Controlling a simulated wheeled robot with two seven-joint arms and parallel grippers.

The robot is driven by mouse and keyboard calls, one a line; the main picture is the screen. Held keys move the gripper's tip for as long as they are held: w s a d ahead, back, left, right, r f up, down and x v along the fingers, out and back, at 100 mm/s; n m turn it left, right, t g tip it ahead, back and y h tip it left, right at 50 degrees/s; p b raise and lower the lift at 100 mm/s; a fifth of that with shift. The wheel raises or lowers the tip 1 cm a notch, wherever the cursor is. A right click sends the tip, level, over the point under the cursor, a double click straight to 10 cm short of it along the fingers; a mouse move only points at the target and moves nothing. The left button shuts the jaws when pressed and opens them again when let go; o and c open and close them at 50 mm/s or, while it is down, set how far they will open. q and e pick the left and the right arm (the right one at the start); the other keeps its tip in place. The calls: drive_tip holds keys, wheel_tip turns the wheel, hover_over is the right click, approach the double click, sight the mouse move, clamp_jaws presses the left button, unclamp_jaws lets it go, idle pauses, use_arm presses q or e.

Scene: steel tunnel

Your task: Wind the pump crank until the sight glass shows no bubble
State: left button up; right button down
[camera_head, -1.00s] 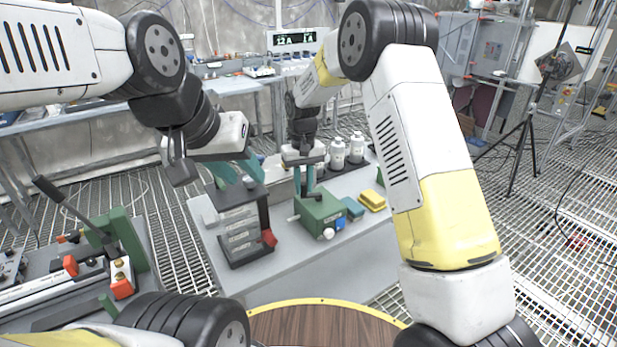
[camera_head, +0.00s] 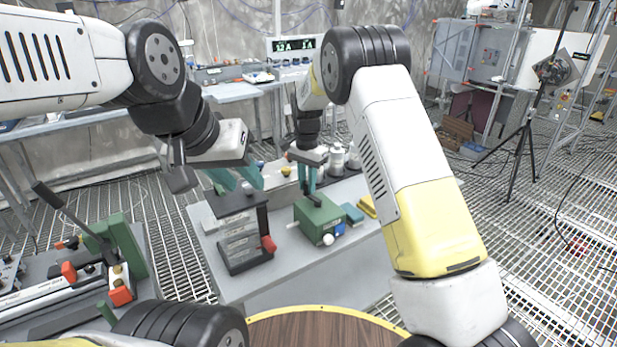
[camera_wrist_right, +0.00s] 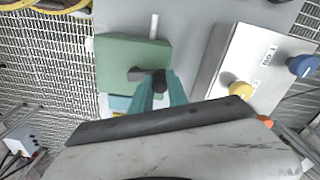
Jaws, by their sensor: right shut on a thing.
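The pump is a green box (camera_head: 318,218) on the grey bench, with a blue and a white knob on its front. In the right wrist view the green box (camera_wrist_right: 128,58) shows its top, with a short black crank arm (camera_wrist_right: 137,74) ending in a dark knob (camera_wrist_right: 159,82). My right gripper (camera_head: 307,184) is above the box, its teal fingers (camera_wrist_right: 161,90) shut around the crank knob. My left gripper (camera_head: 237,180) is open and empty, above a grey stacked unit (camera_head: 240,240) left of the pump. I cannot make out a sight glass or bubble.
A teal block (camera_head: 352,213) and a yellow block (camera_head: 367,206) lie right of the pump, close to my right arm. White bottles (camera_head: 337,160) stand behind. A lever device (camera_head: 120,245) is on the left bench. A round wooden top (camera_head: 320,330) is in front.

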drive_tip(key=shift+w+d+m, duration=0.2)
drive_tip(key=shift+m, duration=0.4)
drive_tip(key=shift+w+d+m, duration=0.15)
drive_tip(key=shift+m, duration=0.45)
drive_tip(key=c, duration=1.3)
unclamp_jaws()
drive_tip(key=shift+r, duration=3.9)
